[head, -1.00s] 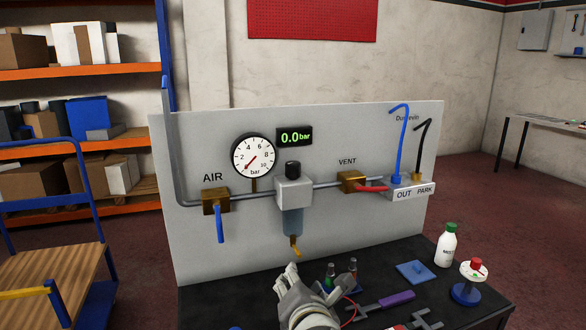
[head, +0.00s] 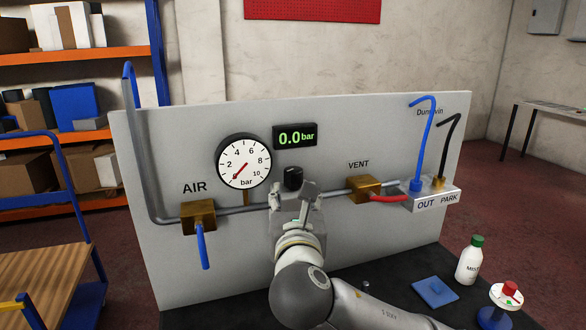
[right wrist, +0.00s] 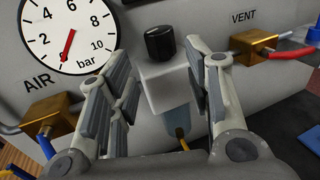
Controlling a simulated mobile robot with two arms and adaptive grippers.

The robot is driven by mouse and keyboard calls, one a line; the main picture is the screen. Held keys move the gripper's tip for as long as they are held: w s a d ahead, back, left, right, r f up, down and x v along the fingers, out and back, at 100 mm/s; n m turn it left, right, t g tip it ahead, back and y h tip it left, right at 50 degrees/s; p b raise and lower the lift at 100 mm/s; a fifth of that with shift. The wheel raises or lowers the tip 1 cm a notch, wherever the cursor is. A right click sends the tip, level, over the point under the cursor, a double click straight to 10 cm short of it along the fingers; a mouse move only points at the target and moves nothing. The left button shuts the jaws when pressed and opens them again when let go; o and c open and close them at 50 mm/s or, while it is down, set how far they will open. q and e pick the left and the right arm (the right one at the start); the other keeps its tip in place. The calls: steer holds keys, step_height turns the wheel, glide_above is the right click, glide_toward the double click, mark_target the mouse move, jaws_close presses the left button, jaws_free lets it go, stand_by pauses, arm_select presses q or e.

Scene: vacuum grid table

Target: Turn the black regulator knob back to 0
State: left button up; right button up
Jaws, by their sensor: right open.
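The black regulator knob (head: 293,178) sits on top of the regulator's pale block, which my right gripper mostly covers in the head view. In the right wrist view the knob (right wrist: 160,44) stands upright above the block (right wrist: 165,85), between and beyond the fingers. My right gripper (head: 292,198) is open and empty, just in front of and below the knob; its fingers (right wrist: 160,80) lie on either side of the block. The round gauge (head: 243,163) has its red needle at the lower left, near 0. The digital display (head: 295,136) reads 0.0 bar. My left gripper is out of view.
The brass AIR valve (head: 198,217) with a blue lever is left of the regulator. The brass VENT valve (head: 366,188) with a red lever is to the right. The OUT/PARK block (head: 432,196) holds blue and black hoses. A bottle (head: 469,262) stands on the bench.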

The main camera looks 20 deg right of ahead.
mark_target(294, 177)
steer(key=x, duration=0.3)
steer(key=p+x, duration=0.1)
steer(key=x, duration=0.1)
steer(key=shift+w+d+r, duration=0.1)
steer(key=shift+w+r, duration=0.05)
steer(key=shift+r, duration=0.15)
steer(key=x, duration=0.3)
steer(key=shift+f, duration=0.1)
steer(key=shift+w+d+p, duration=0.2)
steer(key=shift+w+p, duration=0.1)
steer(key=shift+w, duration=0.45)
steer(key=shift+c, duration=0.9)
steer(key=c, duration=0.6)
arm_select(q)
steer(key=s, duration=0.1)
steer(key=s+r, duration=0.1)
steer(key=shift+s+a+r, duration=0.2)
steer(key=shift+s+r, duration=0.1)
